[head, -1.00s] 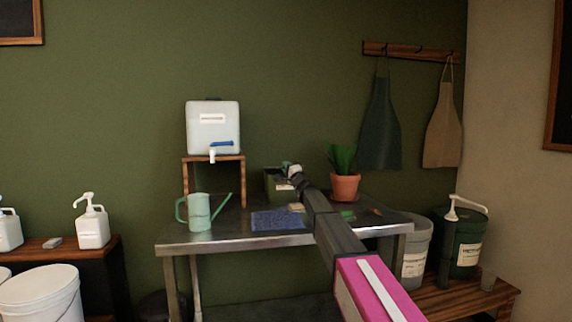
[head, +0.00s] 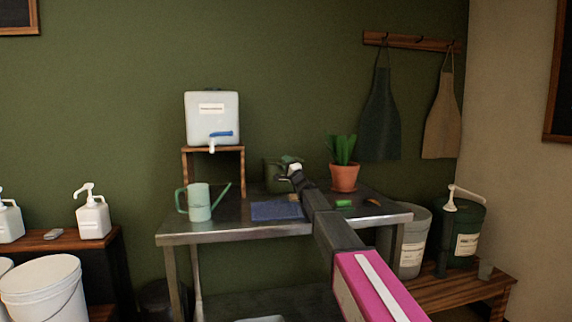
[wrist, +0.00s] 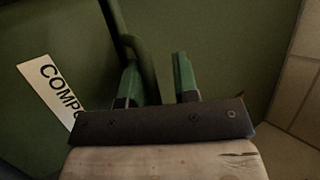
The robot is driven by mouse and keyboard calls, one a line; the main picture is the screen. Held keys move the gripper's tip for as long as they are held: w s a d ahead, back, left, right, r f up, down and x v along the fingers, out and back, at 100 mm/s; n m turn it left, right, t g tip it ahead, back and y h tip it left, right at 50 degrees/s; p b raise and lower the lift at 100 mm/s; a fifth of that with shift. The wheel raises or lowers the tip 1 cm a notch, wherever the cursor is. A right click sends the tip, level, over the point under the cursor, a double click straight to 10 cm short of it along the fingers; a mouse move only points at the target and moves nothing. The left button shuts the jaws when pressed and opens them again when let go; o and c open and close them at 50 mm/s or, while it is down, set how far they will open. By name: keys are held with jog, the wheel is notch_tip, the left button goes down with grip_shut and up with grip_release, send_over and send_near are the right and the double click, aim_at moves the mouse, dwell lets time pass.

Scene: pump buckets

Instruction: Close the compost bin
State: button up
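The compost bin (head: 273,179) is a small dark green box at the back of the metal table. In the wrist view its green side (wrist: 70,35) bears a white label reading "COMP", with the rest hidden. My gripper (head: 292,167) is at the bin's upper right in the head view and hides part of it. In the wrist view my gripper's two green-tipped fingers (wrist: 158,76) are apart. A dark green curved bar (wrist: 142,55) shows close beside the left finger; I cannot tell whether they touch. The lid's position is unclear.
The metal table (head: 235,231) also bears a watering can (head: 199,203), a blue cloth (head: 276,211), a water dispenser (head: 212,119) on a wooden stand and a potted plant (head: 344,178). Several buckets and pump bottles stand at both sides.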

jog(key=shift+w, duration=0.1)
dwell(0.5)
jog(key=shift+f, duration=0.1)
jog(key=s+d+f, duration=0.2)
jog(key=s+d, duration=0.8)
jog(key=s, duration=0.2)
jog(key=shift+s+d+f, duration=0.15)
jog(key=shift+s+f, duration=0.15)
jog(key=shift+s, duration=0.05)
